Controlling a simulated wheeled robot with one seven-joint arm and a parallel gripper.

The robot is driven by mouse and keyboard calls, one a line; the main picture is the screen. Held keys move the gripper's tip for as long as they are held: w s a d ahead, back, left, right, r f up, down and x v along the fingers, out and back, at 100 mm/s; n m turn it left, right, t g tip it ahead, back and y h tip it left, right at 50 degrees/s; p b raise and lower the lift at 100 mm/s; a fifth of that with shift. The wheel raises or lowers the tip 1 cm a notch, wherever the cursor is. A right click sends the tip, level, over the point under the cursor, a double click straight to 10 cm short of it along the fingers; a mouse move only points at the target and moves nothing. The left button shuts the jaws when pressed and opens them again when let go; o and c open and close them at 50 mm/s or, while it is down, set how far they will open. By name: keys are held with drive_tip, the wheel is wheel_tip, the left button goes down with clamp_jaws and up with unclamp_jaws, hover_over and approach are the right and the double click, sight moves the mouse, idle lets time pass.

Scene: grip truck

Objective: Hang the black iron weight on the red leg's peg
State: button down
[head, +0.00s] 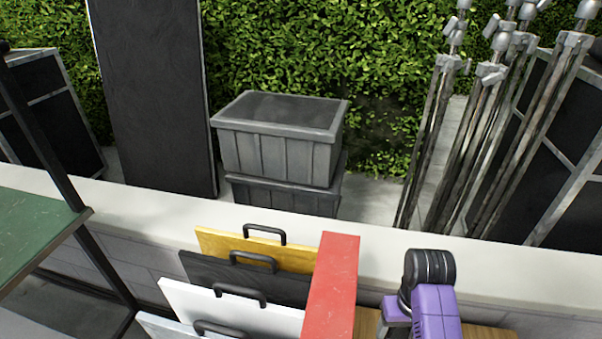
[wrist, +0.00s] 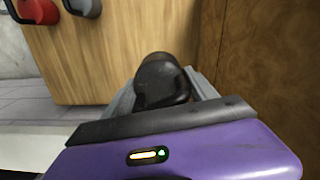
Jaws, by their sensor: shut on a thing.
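In the wrist view, my gripper (wrist: 163,92) has its grey fingers on either side of a black iron weight (wrist: 160,72) and is shut on it. The weight has a dark rounded body, and its handle lies near the fingers. It is in front of a light wooden panel (wrist: 115,45); whether it touches the panel I cannot tell. In the head view, a long red bar (head: 333,285) stands at lower centre, left of my purple arm. I cannot tell whether it is the red leg, and no peg shows on it. My fingers are hidden in the head view.
A red item (wrist: 38,12) and a dark one hang on the wooden panel at the wrist view's top left. A darker wooden wall (wrist: 260,60) stands right. In the head view, boards with black handles, such as the yellow one (head: 260,250), stand left of the red bar.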

drive_tip(key=w+a+r, duration=0.3)
drive_tip(key=w, duration=0.1)
drive_tip(key=shift+w+a+r+n, duration=0.15)
drive_tip(key=shift+w+a+n, duration=0.05)
drive_tip(key=shift+w+n, duration=0.15)
